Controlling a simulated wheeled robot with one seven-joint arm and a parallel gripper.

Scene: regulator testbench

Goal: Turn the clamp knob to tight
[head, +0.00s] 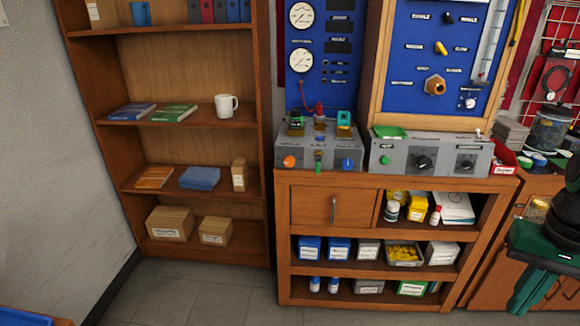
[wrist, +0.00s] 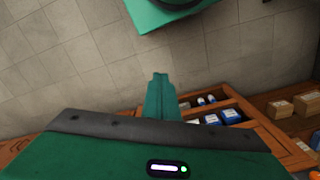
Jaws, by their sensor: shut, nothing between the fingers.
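The regulator test bench shows in the head view, with a left grey box (head: 318,155) and a right grey box (head: 430,157) on a wooden cabinet. The left box carries an orange knob (head: 289,161), a green knob (head: 318,167) and a blue knob (head: 347,163). The right box has a black knob (head: 421,162) and a smaller black knob (head: 467,165). The labels are too small to read, so I cannot tell which is the clamp knob. My gripper (wrist: 160,78) is shut and empty in the wrist view, over the floor, apart from the bench.
The wooden cabinet (head: 284,230) has a drawer and open shelves with boxes and bottles. A bookcase (head: 262,100) stands at the left. Gauges sit on a blue panel (head: 318,80) behind the bench. Bare floor (head: 205,300) lies in front.

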